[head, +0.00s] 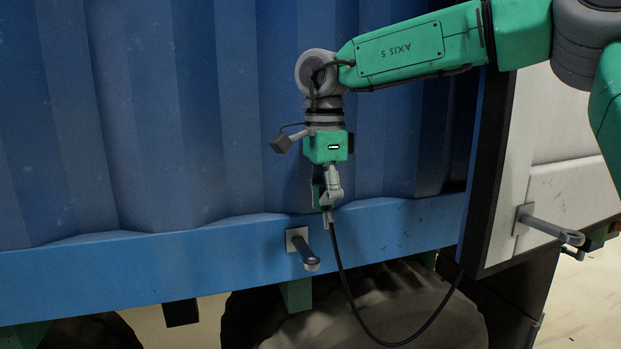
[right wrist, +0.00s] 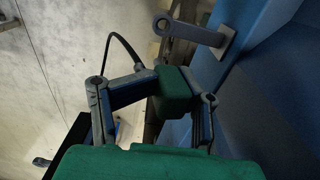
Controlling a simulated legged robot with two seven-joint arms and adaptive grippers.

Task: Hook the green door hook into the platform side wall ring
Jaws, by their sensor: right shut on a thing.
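My right gripper (head: 328,200) points down in front of the blue wall, just above the blue rail. It is shut on the green hook (head: 317,194), which is mostly hidden behind the fingers. In the right wrist view the green hook (right wrist: 174,92) is a green block between the fingers of my right gripper (right wrist: 160,82). The platform side wall ring (head: 310,262) is a grey bar with an eye, fixed to a square plate on the rail. It also shows in the right wrist view (right wrist: 180,30), beyond the hook and apart from it. My left gripper is not in view.
A black cable (head: 347,290) hangs from the hook and loops right toward the door edge. A second grey ring bar (head: 550,228) sticks out from the pale door (head: 560,180) at right. A dark wheel (head: 400,300) lies below the rail. The corrugated blue wall (head: 130,120) is close behind the gripper.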

